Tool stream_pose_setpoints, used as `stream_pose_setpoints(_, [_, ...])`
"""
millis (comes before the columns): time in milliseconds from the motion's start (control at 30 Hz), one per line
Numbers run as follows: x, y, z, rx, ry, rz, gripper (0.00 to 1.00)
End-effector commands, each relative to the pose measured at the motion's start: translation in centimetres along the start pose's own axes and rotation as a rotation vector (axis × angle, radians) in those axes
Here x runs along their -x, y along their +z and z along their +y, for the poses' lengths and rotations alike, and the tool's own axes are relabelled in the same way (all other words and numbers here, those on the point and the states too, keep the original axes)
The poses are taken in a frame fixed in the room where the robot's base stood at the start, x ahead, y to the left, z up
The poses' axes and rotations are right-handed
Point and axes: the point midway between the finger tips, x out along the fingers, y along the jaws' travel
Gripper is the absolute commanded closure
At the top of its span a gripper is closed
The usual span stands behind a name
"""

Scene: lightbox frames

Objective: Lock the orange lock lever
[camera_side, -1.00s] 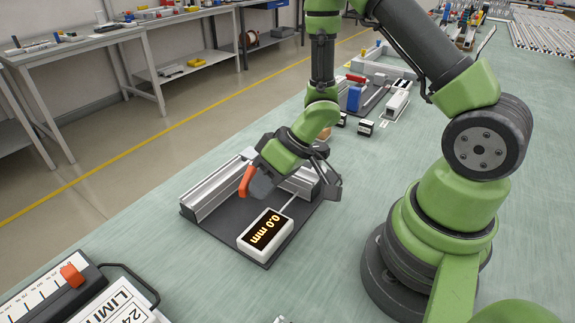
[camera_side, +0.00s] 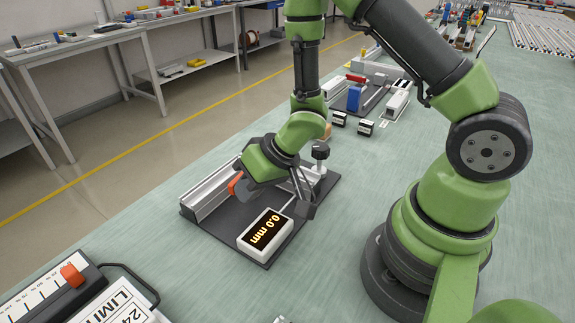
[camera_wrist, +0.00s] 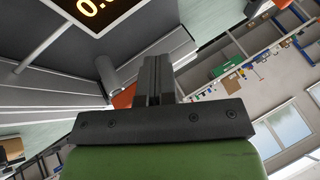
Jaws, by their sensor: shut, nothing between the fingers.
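The orange lock lever (camera_side: 235,185) is at the middle of the silver rail (camera_side: 208,194) on a dark base plate, partly hidden by my gripper. In the wrist view, part of the orange lever (camera_wrist: 124,97) shows just left of the fingers. My gripper (camera_side: 247,190) is shut and empty, its tip close beside the lever; I cannot tell whether they touch. Its closed fingers (camera_wrist: 155,66) also show in the wrist view. The display box (camera_side: 265,234) in front of the rail reads 0.0 mm.
A slider box with an orange tab (camera_side: 73,274) is at the lower left. Other fixtures, including a blue block (camera_side: 354,97), stand farther back. The green table is clear to the right of the plate.

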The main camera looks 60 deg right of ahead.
Motion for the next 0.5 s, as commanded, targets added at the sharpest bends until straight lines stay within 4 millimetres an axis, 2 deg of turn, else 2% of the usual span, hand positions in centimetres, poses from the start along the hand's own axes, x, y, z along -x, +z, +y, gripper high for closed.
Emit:
stream_pose_setpoints(33, [-0.1,-0.9,-0.2,0.005,-0.008,0.029,1.0])
stream_pose_setpoints(333, [0.0,-0.9,-0.2,0.004,-0.008,0.03,1.0])
stream_pose_setpoints(500, [1.5,-1.0,-0.1,0.001,-0.006,0.031,1.0])
